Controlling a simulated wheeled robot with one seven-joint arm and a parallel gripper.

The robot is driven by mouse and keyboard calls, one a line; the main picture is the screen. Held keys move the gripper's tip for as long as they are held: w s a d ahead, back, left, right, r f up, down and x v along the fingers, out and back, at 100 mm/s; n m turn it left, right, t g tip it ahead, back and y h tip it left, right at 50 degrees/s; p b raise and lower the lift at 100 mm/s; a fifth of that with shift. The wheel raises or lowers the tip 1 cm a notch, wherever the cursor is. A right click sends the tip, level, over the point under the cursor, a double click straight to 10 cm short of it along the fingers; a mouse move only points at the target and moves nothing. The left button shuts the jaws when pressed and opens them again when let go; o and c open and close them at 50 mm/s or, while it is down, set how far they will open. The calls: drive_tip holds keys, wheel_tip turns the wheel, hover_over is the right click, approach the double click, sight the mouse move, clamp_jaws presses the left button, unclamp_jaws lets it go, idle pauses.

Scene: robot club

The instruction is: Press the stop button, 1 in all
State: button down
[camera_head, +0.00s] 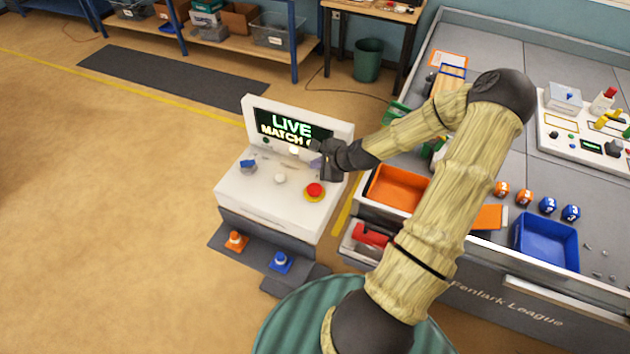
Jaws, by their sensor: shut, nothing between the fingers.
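The stop button (314,189) is a red mushroom head on a yellow ring. It sits at the right front of the sloped top of a white console (243,190). My gripper (325,176) is dark and shut, with nothing visible in it. It is over the console's right side, just above and behind the button in the picture. I cannot tell the height gap between them, but the button's red top is in plain view. The console's screen (290,127) reads "LIVE MATCH", its right end hidden by my arm.
The console also carries a blue control (248,164) and a white knob (280,178). The grey table (480,55) with an orange bin (396,188) and blue bin (545,242) lies right. Floor at left is open.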

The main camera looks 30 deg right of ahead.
drive_tip(key=shift+w+d+r+m, duration=0.1)
drive_tip(key=shift+w+d+m, duration=0.05)
drive_tip(key=shift+m, duration=0.15)
drive_tip(key=b, duration=0.7)
hover_over(317, 190)
wheel_tip(317, 190, down, 7)
drive_tip(key=shift+f+b, duration=0.3)
drive_tip(key=shift+f, duration=0.65)
idle(1.1)
drive_tip(key=shift+f, duration=0.4)
